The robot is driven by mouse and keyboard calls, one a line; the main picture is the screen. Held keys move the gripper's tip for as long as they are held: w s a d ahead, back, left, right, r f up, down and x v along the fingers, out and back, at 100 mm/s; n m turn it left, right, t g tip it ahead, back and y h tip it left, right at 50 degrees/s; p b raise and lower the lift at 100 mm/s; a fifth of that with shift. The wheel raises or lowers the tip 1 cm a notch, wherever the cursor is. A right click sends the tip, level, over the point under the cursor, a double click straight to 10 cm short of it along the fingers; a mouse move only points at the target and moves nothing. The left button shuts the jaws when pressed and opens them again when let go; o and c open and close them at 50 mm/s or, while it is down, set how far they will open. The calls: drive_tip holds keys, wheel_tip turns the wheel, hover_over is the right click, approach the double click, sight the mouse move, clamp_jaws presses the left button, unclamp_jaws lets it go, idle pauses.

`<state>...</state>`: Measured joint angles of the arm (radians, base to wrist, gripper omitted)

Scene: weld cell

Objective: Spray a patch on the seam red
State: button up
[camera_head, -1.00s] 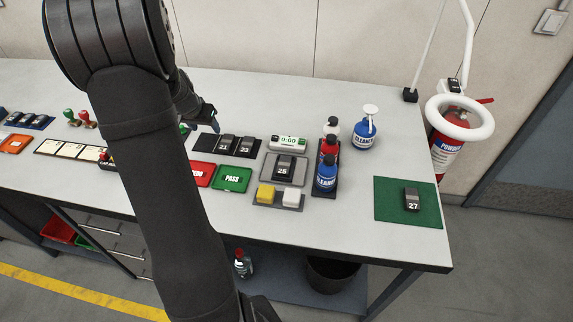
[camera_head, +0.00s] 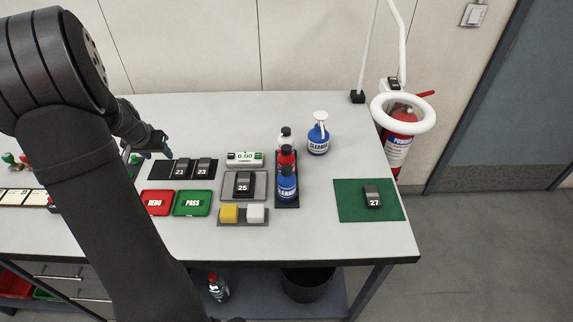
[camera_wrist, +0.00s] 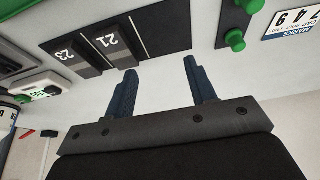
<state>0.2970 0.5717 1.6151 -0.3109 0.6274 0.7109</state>
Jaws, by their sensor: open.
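My gripper (camera_head: 160,151) is open and empty, above the back left of the bench, just behind a dark tray holding blocks 21 (camera_head: 180,169) and 23 (camera_head: 203,168). In the wrist view its two blue fingers (camera_wrist: 163,88) are apart with nothing between them. A red bottle (camera_head: 286,157) with a dark cap stands upright between a white bottle (camera_head: 285,140) and a blue bottle (camera_head: 287,184) in a black rack, right of my gripper. Block 25 (camera_head: 243,185) lies on a grey plate and block 27 (camera_head: 372,196) on a green mat. I cannot tell which block carries the seam.
A blue cleaner bottle (camera_head: 318,138) with a white pump stands behind the rack. Red REDO (camera_head: 158,202) and green PASS (camera_head: 192,203) trays, a timer (camera_head: 244,158) and yellow (camera_head: 229,213) and white sponges lie between. A white ring lamp (camera_head: 404,112) overhangs the right edge. Bench around the mat is clear.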

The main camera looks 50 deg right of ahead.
clamp_jaws()
idle(1.5)
